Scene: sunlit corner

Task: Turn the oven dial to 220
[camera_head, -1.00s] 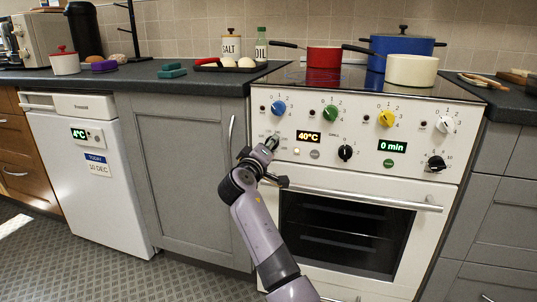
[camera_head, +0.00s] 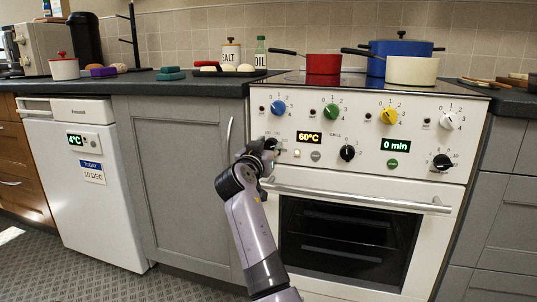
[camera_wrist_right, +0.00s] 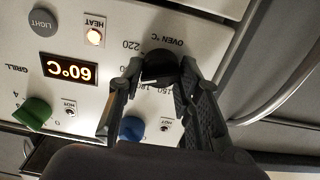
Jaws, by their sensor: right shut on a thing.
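The oven dial (camera_wrist_right: 158,69) is a black knob on the cream panel, seen upside down in the right wrist view under the "OVEN °C" label. My right gripper (camera_head: 268,149) is shut on the dial, one finger on each side. In the head view the gripper mostly hides the dial and its scale. My left gripper is not in view.
A black grill knob (camera_head: 347,153) sits right of the display. The blue knob (camera_head: 278,108) and green knob (camera_head: 331,111) are above. The oven door handle (camera_head: 350,198) runs below the panel. Pots, including a red pot (camera_head: 323,64), stand on the hob.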

